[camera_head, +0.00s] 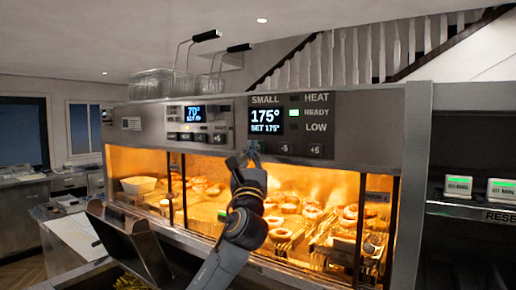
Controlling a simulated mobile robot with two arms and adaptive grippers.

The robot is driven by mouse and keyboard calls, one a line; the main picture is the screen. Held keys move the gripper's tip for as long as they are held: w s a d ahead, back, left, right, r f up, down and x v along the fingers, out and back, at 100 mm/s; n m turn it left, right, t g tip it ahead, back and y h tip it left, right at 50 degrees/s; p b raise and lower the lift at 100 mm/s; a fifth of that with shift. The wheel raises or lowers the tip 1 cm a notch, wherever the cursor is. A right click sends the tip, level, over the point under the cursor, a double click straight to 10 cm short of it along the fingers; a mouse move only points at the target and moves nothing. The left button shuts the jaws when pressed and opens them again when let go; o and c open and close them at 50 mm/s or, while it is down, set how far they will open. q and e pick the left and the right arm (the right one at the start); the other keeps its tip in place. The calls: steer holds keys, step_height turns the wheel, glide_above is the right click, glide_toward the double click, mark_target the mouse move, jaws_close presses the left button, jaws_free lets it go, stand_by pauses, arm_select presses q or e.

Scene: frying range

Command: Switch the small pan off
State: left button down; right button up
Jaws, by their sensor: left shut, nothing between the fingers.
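The panel labelled SMALL (265,100) is on the front of the metal hood. Its display (265,120) reads 175° with SET 175° below. The READY lamp (294,113) glows green, while the HEAT and LOW lamps are dark. Below are a -5 button (284,149) and a +5 button (315,151). My left gripper (253,149) is shut and empty, its tips just under the display, left of the -5 button. It covers that part of the button row, and I cannot tell whether it touches the panel. My right gripper is not in view.
Another panel (194,112) reading about 70° sits to the left, with several buttons. Below the hood is a lit warming cabinet (290,170) with fried food. Wire baskets with black handles (207,36) stand on top. Timers (458,186) sit on the right shelf.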

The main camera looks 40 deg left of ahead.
arm_select(q)
steer(key=shift+w, duration=0.1)
stand_by(0.4)
steer(key=shift+w, duration=0.3)
steer(key=shift+s+p, duration=0.15)
steer(key=shift+p, duration=0.25)
steer(key=shift+s, duration=0.35)
steer(key=shift+s+d, duration=0.2)
steer(key=shift+s, duration=1.25)
steer(key=shift+s+d, duration=0.15)
steer(key=shift+s, duration=1.3)
steer(key=shift+f, duration=0.1)
